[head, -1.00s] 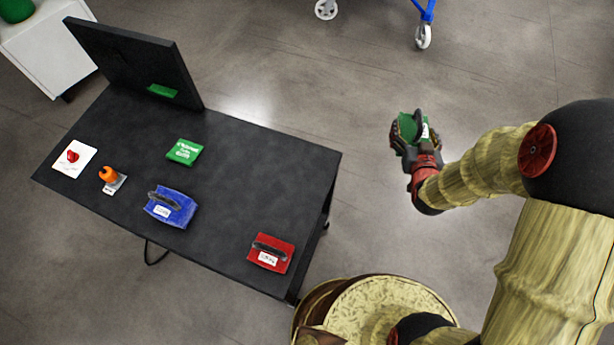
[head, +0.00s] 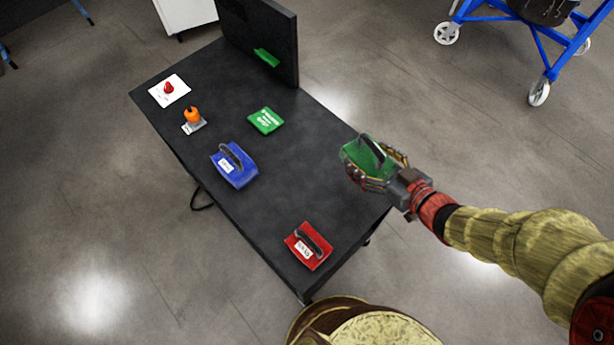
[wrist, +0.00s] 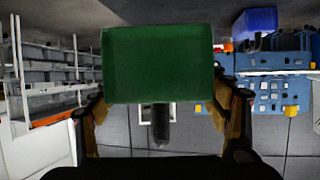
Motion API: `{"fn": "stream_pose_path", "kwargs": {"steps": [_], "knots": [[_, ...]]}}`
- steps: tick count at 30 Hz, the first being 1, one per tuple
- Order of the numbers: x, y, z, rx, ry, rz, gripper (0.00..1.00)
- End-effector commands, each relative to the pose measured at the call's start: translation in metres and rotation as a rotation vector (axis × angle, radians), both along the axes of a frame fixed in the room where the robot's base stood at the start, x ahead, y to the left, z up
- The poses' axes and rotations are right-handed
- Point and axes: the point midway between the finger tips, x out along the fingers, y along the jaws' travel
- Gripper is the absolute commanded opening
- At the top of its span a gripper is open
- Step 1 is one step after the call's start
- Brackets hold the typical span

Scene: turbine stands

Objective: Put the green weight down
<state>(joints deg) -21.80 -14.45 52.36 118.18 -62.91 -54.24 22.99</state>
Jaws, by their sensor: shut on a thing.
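The green weight (head: 358,157) has a dark handle on top. My gripper (head: 376,172) is shut on it and holds it in the air by the table's right edge in the head view; the height is hard to tell. In the wrist view the green weight (wrist: 158,65) fills the middle, between the fingers, and hides much behind it. A flat green square with white writing (head: 266,121) lies on the black table (head: 300,165), left of my gripper and apart from the weight.
A blue weight (head: 238,170) and a red weight (head: 309,248) stand on the table. An orange item (head: 192,116) and a red item (head: 168,88) are at its left. A black panel (head: 260,40) rises at the back. A blue wheeled frame (head: 545,60) stands far right.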

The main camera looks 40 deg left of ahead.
Motion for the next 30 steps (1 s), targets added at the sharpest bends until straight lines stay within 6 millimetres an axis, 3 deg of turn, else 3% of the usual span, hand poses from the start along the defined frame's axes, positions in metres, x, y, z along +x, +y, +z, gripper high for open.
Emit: {"fn": "stream_pose_path", "kwargs": {"steps": [6,14,19,30], "knots": [[-0.042,0.021,0.000,0.005,-0.005,0.160,0.14],[-0.054,0.025,-0.002,0.005,-0.004,0.207,0.14],[-0.036,0.025,-0.011,0.004,-0.005,0.205,0.14],[0.034,0.025,-0.044,0.003,-0.005,0.204,0.14]]}}
